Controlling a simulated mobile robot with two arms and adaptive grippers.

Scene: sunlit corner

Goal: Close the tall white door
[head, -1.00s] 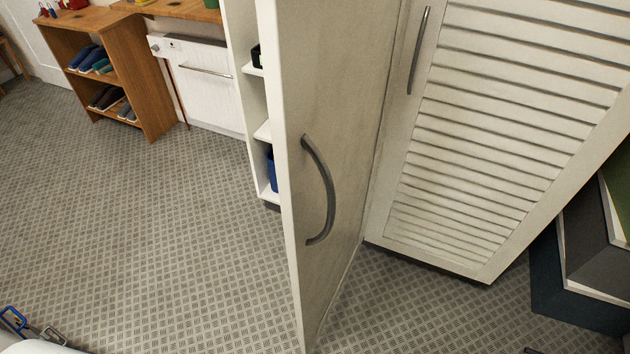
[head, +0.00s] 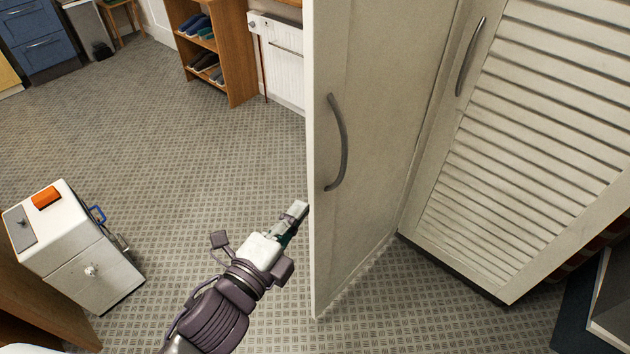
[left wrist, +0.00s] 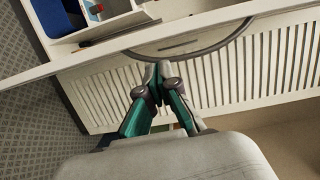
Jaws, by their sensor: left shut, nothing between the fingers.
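The tall white door (head: 385,110) stands open, with its free edge toward me and a curved grey handle (head: 343,142) on its right face. My left gripper (head: 299,208) is shut and empty, just left of the free edge at a height below the handle. In the left wrist view the shut fingertips (left wrist: 158,70) show in front of the door's edge (left wrist: 100,58) and the handle (left wrist: 205,49). I cannot tell whether they touch the door. My right gripper is not in view.
A closed louvred door (head: 535,130) stands to the right. A white cabinet (head: 75,245) with an orange item on top is at the left. A wooden shelf unit (head: 215,50) and a white radiator-like panel (head: 280,62) are behind. The floor between is clear.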

